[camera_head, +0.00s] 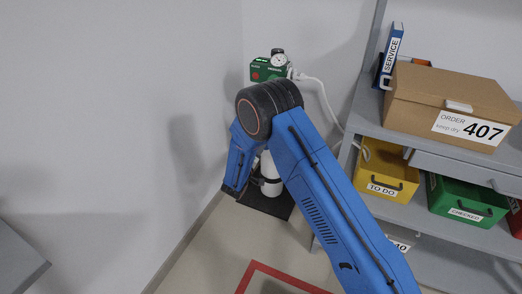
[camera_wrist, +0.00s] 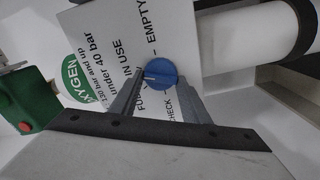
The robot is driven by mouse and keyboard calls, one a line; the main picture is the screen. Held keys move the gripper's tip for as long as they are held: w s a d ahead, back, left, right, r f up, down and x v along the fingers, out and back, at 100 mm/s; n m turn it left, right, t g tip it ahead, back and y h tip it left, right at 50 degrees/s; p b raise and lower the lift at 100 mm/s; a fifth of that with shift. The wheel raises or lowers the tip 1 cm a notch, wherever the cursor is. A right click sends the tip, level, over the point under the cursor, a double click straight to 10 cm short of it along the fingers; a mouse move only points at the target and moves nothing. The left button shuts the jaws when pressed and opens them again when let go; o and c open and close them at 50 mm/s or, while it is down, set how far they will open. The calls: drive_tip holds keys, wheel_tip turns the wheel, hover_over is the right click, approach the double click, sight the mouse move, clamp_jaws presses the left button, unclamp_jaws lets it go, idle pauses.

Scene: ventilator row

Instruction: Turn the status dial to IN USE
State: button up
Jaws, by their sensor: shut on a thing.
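The blue round status dial (camera_wrist: 161,73) sits on a white label plate (camera_wrist: 185,40) in the wrist view. My gripper (camera_wrist: 160,82) has its two grey fingers on either side of the dial and is shut on it. A short white mark on the dial points left in the picture. I cannot tell exactly which word the mark meets. In the head view, my arm hides the dial; part of the white cylinder (camera_head: 268,172) shows behind it.
A green valve block with a gauge (camera_head: 268,69) and a white hose (camera_head: 322,92) are above the cylinder. A grey shelf (camera_head: 368,125) at right holds a cardboard box (camera_head: 425,90), a yellow TO DO bin (camera_head: 372,168) and a green CHECKED bin (camera_head: 450,195). Walls stand close by.

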drive_tip(key=shift+d+f+m, duration=0.1)
drive_tip(key=shift+m, duration=0.5)
drive_tip(key=o, duration=1)
drive_tip(key=shift+s, duration=0.1)
drive_tip(key=v, duration=1.7)
drive_tip(key=shift+s, duration=0.15)
